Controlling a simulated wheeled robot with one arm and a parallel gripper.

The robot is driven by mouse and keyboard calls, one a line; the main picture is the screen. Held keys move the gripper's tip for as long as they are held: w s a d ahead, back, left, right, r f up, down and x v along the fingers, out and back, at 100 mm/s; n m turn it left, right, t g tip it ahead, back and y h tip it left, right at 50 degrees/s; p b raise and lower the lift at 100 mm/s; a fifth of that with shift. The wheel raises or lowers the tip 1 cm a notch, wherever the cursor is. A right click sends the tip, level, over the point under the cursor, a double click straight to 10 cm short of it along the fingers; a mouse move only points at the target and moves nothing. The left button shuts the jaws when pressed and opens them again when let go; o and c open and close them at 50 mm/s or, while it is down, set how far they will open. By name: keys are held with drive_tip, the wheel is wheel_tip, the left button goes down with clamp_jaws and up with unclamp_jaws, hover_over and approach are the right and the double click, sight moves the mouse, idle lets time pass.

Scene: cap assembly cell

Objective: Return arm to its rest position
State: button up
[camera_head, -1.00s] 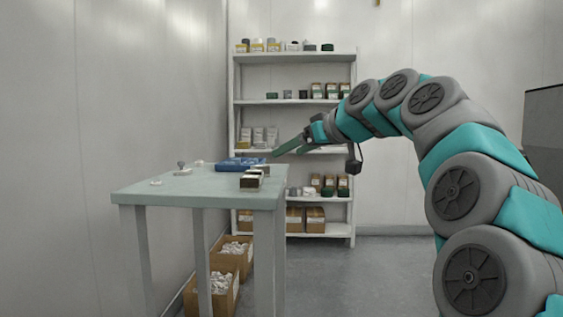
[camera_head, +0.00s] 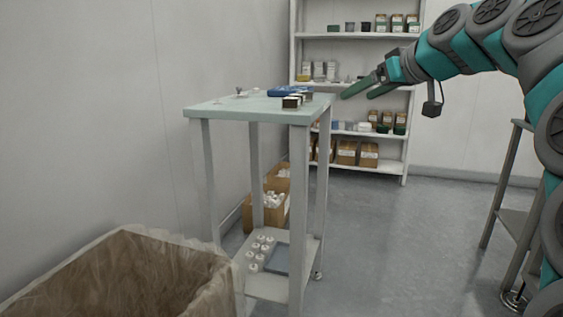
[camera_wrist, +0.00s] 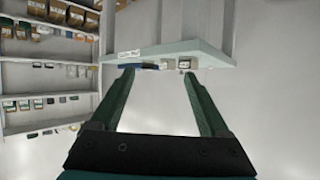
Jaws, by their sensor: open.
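My gripper (camera_head: 366,91) has two long green fingers and reaches in from the right in the head view. It is in the air to the right of the table (camera_head: 225,108), apart from it. In the wrist view my gripper (camera_wrist: 160,82) shows its two fingers spread apart with nothing between them. Beyond the fingertips is the edge of the table (camera_wrist: 185,49), with a blue tray (camera_wrist: 139,67) and small blocks on it. In the head view the blue tray (camera_head: 289,91) and dark-sided small blocks (camera_head: 293,102) sit near the table's right end.
A shelf unit (camera_head: 297,84) with boxes and jars stands at the back. A lined bin (camera_head: 105,265) is at front left. Cardboard boxes (camera_head: 265,212) stand behind the table, and white parts (camera_head: 258,252) lie on its lower shelf. Another stand (camera_head: 512,213) is at right. Floor between is open.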

drive_tip(key=s+a+f+m+g+h+p, duration=0.1)
drive_tip(key=s+a+f+g+p, duration=0.2)
drive_tip(key=s+f, duration=0.45)
drive_tip(key=s+a+f+g+h+p, duration=0.1)
drive_tip(key=s+a+f+g+p, duration=0.15)
drive_tip(key=s+a+f, duration=0.45)
drive_tip(key=s+d+f+m+g+h+p, duration=0.1)
drive_tip(key=s+d+f+g, duration=0.1)
drive_tip(key=s+f, duration=0.4)
drive_tip(key=s+d+f+m+g+h+p, duration=0.1)
drive_tip(key=s+f, duration=0.5)
drive_tip(key=s, duration=0.6)
drive_tip(key=s+d+f+m+g+h+p, duration=0.2)
drive_tip(key=s+d+f+g, duration=0.2)
drive_tip(key=s, duration=0.5)
wheel_tip(320, 180, down, 2)
drive_tip(key=shift+d+f, duration=0.1)
drive_tip(key=shift+d, duration=0.1)
drive_tip(key=shift+s, duration=0.1)
